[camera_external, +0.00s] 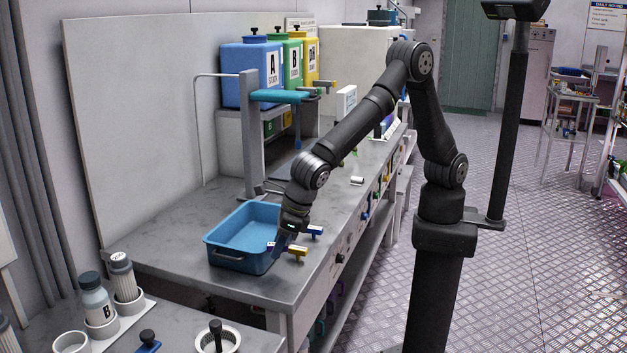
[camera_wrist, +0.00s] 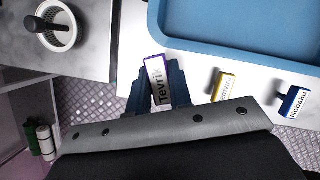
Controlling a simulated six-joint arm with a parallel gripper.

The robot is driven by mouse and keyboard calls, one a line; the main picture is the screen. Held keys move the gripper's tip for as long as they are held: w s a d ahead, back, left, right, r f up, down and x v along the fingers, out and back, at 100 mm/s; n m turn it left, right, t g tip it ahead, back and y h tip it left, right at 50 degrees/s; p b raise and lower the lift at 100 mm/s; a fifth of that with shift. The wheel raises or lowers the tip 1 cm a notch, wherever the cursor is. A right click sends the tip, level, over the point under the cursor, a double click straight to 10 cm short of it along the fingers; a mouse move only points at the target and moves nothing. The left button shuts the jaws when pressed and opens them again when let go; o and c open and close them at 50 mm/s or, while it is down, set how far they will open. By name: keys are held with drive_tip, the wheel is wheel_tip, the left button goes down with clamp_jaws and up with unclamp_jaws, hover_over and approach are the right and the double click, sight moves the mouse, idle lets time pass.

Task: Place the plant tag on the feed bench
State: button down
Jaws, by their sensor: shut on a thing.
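My gripper (camera_external: 279,247) points down beside the front right side of the blue tray, near the bench's front edge. It is shut on a purple-edged white plant tag (camera_wrist: 157,80), which reads "Tevrik" in the wrist view. The tag sits between the two dark fingers (camera_wrist: 158,88). In the outside view only a small part of the tag (camera_external: 271,246) shows. The bench with the blue tray (camera_external: 185,268) has a grey top. Whether the tag touches the bench or the tray is unclear.
The blue tray (camera_external: 222,258) stands close to the gripper. A yellow piece (camera_external: 298,251) and a blue piece (camera_external: 314,230) stick out at the bench's front edge; both bear labels in the wrist view. A round strainer (camera_wrist: 52,25) stands on the nearer surface. Bare bench lies left of the tray.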

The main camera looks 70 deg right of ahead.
sight(274, 285)
drive_tip(key=a+f, duration=0.1)
drive_tip(key=s+a+f, duration=0.1)
drive_tip(key=shift+s+a, duration=0.15)
drive_tip(key=shift+a, duration=0.25)
drive_tip(key=shift+f, duration=1.95)
drive_tip(key=c, duration=1.3)
unclamp_jaws()
drive_tip(key=shift+f, duration=0.15)
drive_tip(key=v, duration=1.2)
